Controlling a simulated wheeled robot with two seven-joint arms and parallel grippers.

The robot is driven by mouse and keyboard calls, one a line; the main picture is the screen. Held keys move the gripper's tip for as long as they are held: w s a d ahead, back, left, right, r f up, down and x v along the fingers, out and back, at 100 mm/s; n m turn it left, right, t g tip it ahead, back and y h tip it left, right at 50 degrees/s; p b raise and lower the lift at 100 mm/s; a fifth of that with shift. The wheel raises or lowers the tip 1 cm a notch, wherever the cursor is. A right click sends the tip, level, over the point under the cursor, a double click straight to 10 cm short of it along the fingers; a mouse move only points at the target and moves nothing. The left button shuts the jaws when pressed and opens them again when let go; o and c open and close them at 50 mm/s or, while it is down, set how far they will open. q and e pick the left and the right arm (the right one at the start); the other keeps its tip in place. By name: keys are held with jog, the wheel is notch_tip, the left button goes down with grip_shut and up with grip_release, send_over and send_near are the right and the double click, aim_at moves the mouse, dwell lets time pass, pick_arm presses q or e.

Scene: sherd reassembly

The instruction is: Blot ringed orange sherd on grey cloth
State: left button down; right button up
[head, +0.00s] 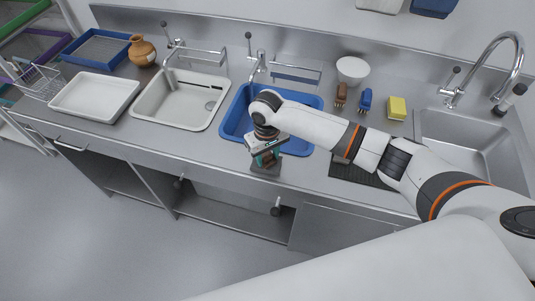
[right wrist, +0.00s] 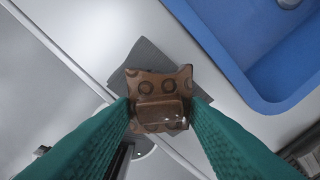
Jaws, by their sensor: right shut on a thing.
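The ringed orange sherd (right wrist: 158,82) shows in the right wrist view as a brownish-orange piece with dark ring marks and a glossy patch. My right gripper (head: 266,158) is shut on it; the green fingers (right wrist: 160,112) grip its two sides. The grey cloth (right wrist: 148,54) lies on the counter beneath and beyond the sherd. In the head view the cloth (head: 264,173) lies at the counter's front, below the gripper, and the sherd is mostly hidden by the gripper. I cannot tell whether sherd and cloth touch. My left gripper is out of view.
A blue basin (head: 231,123) is right behind the cloth. To the left are a white basin (head: 150,119), white tray (head: 80,112) and clay pot (head: 142,50). A bowl (head: 352,70), brown brush (head: 341,92), blue brush (head: 365,98) and yellow sponge (head: 397,108) stand back right.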

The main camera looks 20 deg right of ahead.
jog(key=shift+f, duration=0.4)
dwell(0.8)
jog(key=shift+s+f+p, duration=0.1)
jog(key=shift+p, duration=0.25)
dwell(2.2)
notch_tip(320, 180, up, 7)
jog(key=p, duration=0.8)
jog(key=shift+p, duration=0.3)
dwell(0.4)
